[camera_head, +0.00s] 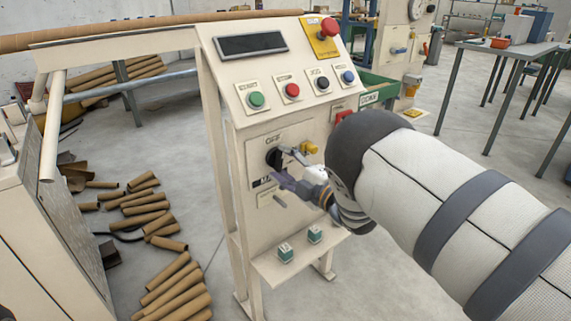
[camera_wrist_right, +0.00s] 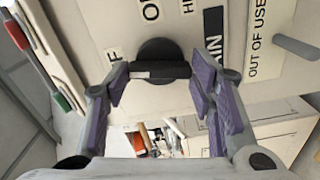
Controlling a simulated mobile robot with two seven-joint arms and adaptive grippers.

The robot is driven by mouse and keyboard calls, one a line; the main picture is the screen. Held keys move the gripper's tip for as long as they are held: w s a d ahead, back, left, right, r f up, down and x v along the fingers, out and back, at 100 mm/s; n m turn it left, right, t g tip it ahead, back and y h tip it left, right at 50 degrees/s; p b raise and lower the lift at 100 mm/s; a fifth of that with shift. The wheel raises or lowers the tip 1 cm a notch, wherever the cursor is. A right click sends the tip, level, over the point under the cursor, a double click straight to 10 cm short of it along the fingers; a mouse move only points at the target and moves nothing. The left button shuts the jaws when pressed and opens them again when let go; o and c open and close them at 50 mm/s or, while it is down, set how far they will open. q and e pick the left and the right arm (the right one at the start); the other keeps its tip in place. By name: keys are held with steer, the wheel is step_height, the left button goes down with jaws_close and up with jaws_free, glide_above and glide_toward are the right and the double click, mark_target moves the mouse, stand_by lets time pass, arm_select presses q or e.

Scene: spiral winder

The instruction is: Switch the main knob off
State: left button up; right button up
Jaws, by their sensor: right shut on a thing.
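The black main knob (camera_head: 273,157) is on the cream control panel, under an OFF label (camera_head: 272,139) in the head view. My right gripper (camera_head: 281,165) reaches it from the right and partly covers the panel there. In the right wrist view, the knob's bar (camera_wrist_right: 162,71) lies crosswise between the purple-padded fingers of my right gripper (camera_wrist_right: 158,74), which are shut on its two ends. A white mark on the bar is at its left end, on the side of a partly cut label ending in F. My left gripper is not in view.
Green (camera_head: 256,99), red (camera_head: 292,90), black and blue buttons sit above the knob, with a red emergency button (camera_head: 328,26) at the top. A yellow part (camera_head: 309,147) is close beside the gripper. An OUT OF USE label (camera_wrist_right: 258,37) and a grey lever (camera_wrist_right: 296,46) lie right in the wrist view.

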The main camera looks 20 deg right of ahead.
steer(key=shift+n, duration=1.1)
steer(key=o, duration=1.2)
steer(key=shift+c, duration=0.2)
steer(key=v, duration=1.2)
